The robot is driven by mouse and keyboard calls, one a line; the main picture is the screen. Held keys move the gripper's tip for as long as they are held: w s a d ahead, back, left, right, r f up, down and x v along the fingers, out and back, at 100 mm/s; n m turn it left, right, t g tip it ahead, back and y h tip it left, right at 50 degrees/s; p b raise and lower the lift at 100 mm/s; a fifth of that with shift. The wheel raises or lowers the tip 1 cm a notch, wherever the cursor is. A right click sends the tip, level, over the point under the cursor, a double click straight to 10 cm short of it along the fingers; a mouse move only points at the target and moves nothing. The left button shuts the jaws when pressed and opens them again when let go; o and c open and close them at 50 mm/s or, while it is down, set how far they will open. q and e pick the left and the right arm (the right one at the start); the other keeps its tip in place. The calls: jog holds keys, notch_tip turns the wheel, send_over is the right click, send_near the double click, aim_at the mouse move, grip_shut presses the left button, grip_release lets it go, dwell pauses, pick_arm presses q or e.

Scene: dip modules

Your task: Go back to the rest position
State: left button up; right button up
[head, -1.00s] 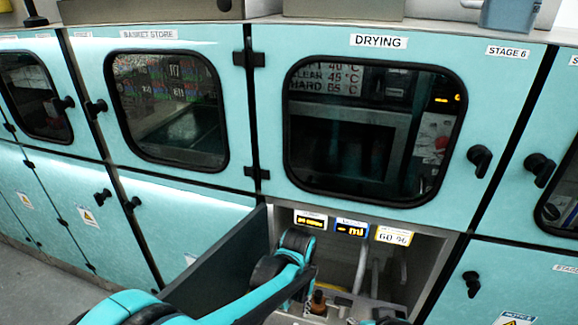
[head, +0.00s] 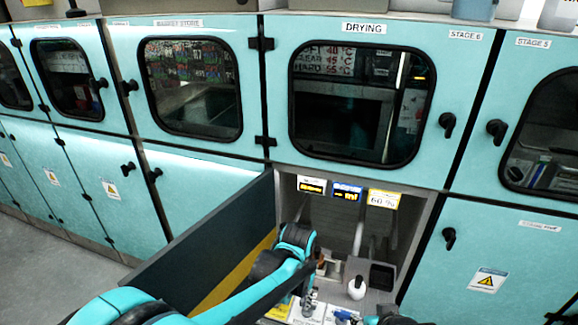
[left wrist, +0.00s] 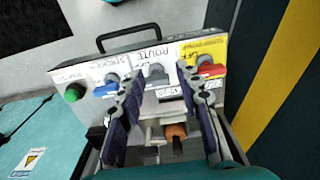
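My left arm comes in from the lower left of the head view. It bends down in front of the open lower compartment, with the left gripper (head: 308,303) low at its opening. In the left wrist view the two dark fingers (left wrist: 163,108) stand well apart, with nothing held between them. Beyond them is a light panel (left wrist: 232,48) with a green button (left wrist: 73,92) and blue, grey and red valve handles. An orange-brown part (left wrist: 176,131) shows between the fingers, apparently beyond them. My right gripper does not show clearly; only a dark arm part is at the bottom edge.
The open dark door (head: 215,235) stands out left of the compartment, close to my left arm. Inside are a white bottle (head: 357,288) and a dark tray (head: 383,275). The DRYING door (head: 360,165) above is shut. Grey floor (head: 60,265) is clear at the left.

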pick_arm(q)
jog(key=s+a+r+n+t, duration=0.1)
jog(key=s+a+r+t, duration=0.2)
jog(key=a, duration=0.7)
jog(key=s+a+r+n+t, duration=0.2)
jog(key=s+a+r+t, duration=0.2)
jog(key=a, duration=0.6)
jog(key=shift+s+r, duration=1.3)
jog(key=shift+s, duration=0.35)
dwell(0.7)
